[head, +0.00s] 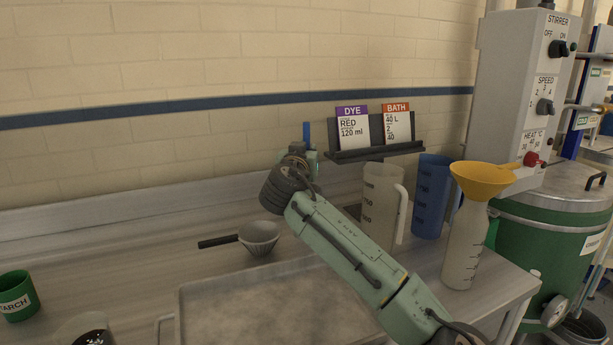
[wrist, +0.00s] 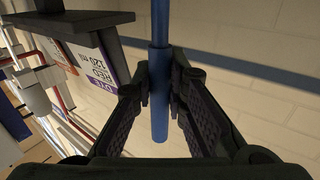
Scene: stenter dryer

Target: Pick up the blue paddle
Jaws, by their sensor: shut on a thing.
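The blue paddle (wrist: 159,100) shows in the wrist view as a blue shaft running from the top edge down between my fingers. My gripper (wrist: 160,92) is shut on its thicker lower section, with a dark finger on each side. In the head view a short piece of the blue paddle (head: 306,133) sticks up above my gripper (head: 303,150), in front of the tiled wall. My arm hides most of the gripper there, and the rest of the paddle is hidden or out of view.
A dark card stand (head: 370,154) holds DYE and BATH cards close to the right of my gripper. A clear jug (head: 380,205), a blue jug (head: 432,195) and a bottle with a yellow funnel (head: 480,182) stand right. A grey tray (head: 250,300) lies in front.

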